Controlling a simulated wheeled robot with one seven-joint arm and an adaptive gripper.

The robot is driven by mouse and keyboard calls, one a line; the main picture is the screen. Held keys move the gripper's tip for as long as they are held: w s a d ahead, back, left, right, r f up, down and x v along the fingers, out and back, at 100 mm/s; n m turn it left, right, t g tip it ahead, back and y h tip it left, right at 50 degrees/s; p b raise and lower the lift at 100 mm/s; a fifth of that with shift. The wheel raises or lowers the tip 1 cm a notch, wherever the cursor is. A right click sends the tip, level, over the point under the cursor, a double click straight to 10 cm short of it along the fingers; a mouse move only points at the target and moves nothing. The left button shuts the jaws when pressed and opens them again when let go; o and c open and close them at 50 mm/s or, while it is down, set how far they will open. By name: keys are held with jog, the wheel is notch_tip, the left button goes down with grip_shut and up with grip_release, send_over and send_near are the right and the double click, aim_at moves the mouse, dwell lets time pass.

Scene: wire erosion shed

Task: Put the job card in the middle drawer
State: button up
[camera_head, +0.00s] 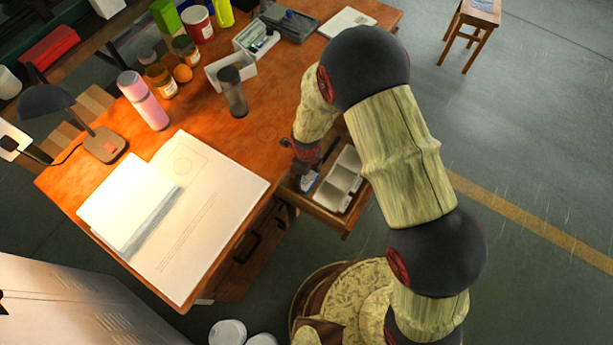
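A drawer (328,217) is pulled out from the desk's front edge. It holds a pale divided tray (341,181) and a small blue-and-white flat item (309,181). I cannot tell whether that item is the job card, and no card is clearly readable elsewhere. My gripper (302,172) points down at the inner left part of the open drawer, close to the blue-and-white item. Its fingers are small and dark here, so I cannot tell whether they are open or shut, or touch anything. A closed drawer front with a dark handle (246,249) shows left of the open drawer.
The wooden desk (225,140) carries large white sheets (205,215), a lamp (100,140), a pink bottle (143,100), a grey cylinder (232,92), jars and boxes. A white pad (347,22) lies at the far corner. A stool (472,30) stands on open floor.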

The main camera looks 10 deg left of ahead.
jog(key=o, duration=0.5)
jog(key=shift+c, duration=0.2)
jog(key=shift+r, duration=0.15)
notch_tip(320, 180, up, 12)
jog(key=p, duration=0.4)
jog(key=shift+r, duration=0.15)
notch_tip(320, 180, up, 11)
jog(key=n+t, duration=0.1)
jog(key=n, duration=0.3)
send_over(307, 179)
jog(key=w+d, duration=0.2)
jog(key=d, duration=0.3)
jog(key=s+d+r+n+t, duration=0.1)
jog(key=d+r+n, duration=0.6)
jog(key=r, duration=0.5)
jog(key=s+d+r+n+t, duration=0.3)
jog(key=s+d+r+n, duration=0.8)
jog(key=s+d+r, duration=0.3)
jog(key=shift+s+d+t, duration=0.3)
jog(key=shift+s+d, duration=0.1)
jog(key=shift+s, duration=0.4)
